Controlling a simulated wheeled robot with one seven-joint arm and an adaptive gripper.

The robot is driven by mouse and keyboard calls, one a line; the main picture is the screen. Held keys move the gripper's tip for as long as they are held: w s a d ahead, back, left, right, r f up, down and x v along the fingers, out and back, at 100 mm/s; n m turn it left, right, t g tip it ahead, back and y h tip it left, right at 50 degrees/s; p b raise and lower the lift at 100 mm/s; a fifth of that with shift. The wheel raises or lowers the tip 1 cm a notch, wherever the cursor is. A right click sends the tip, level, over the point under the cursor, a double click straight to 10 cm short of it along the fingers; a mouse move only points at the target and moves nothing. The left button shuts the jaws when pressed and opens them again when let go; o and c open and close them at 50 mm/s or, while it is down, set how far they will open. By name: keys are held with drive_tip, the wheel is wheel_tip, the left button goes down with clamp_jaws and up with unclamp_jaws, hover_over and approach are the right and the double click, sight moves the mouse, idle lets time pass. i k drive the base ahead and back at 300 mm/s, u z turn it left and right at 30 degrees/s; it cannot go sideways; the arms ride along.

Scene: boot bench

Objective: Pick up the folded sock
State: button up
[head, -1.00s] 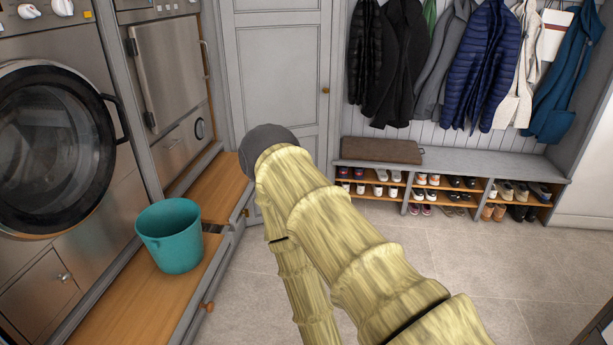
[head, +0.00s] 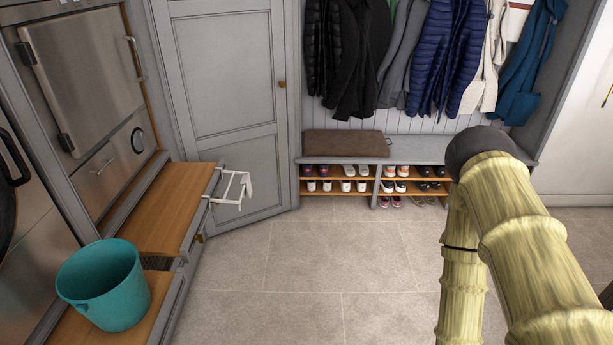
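I cannot make out a folded sock for certain in the head view. A small pale piece (head: 247,188), too small to identify, hangs at the right end of a white rail frame (head: 230,189) that sticks out beside the left cabinets. My arm, in a yellow-green sleeve with a dark rounded joint, fills the right side. My gripper is not in view.
A teal bucket (head: 103,285) stands on a pulled-out wooden shelf at lower left. A grey bench (head: 418,150) with a brown cushion (head: 346,144) and shoes below stands at the back, under hanging coats. The tiled floor (head: 310,265) between is clear.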

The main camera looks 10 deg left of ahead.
sight(245, 180)
drive_tip(key=z, duration=0.2)
drive_tip(key=i, duration=0.9)
drive_tip(key=u, duration=0.8)
drive_tip(key=i, duration=0.75)
drive_tip(key=u, duration=0.7)
